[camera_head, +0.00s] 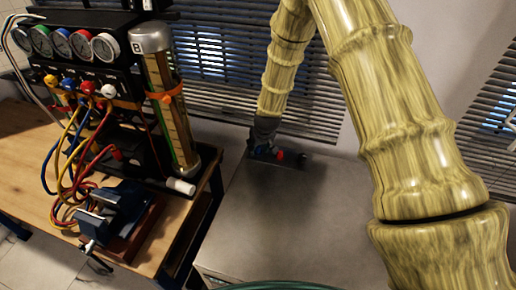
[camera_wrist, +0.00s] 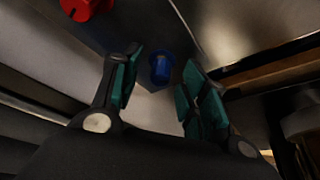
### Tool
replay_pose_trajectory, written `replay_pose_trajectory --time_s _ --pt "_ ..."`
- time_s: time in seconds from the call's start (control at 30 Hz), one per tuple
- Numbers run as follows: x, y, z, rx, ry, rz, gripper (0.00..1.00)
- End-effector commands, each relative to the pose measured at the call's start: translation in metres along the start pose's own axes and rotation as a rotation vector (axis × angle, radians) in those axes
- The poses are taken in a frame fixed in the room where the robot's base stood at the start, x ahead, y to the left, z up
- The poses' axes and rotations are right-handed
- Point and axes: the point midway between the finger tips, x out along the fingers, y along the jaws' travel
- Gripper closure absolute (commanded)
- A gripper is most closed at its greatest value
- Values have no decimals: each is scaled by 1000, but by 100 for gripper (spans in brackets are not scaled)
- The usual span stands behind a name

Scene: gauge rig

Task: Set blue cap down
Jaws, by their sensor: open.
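The blue cap (camera_wrist: 160,68) lies on a dark surface between the fingers of my gripper (camera_wrist: 158,85) in the wrist view. Both teal-padded fingers stand apart, with a visible gap on each side of the cap. In the head view my gripper (camera_head: 262,140) is low over a dark tray (camera_head: 292,160), and a small patch of blue shows beside it. The cap is mostly hidden there.
A red cap (camera_head: 280,155) sits close by on the tray; it also shows in the wrist view (camera_wrist: 84,8). A wooden bench (camera_head: 30,150) at left holds the gauge rig (camera_head: 85,70), a cylinder (camera_head: 165,95), hoses and a blue vise (camera_head: 115,215). The grey surface in front of the tray is clear.

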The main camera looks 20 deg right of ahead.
Motion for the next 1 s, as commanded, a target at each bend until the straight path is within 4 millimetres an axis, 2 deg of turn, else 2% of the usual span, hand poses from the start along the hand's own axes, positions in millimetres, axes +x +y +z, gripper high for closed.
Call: replay_pose_trajectory --time_s 0.1,0.13,0.3,0.33,0.77,1.0 --pt "0 0 0 0 0 0 56" --pt "0 0 0 0 0 0 60" --pt "0 0 0 0 0 0 91" --pt "0 0 0 0 0 0 93" --pt "-2 0 -1 0 1 0 95" --pt "-15 0 -7 -1 3 1 95"
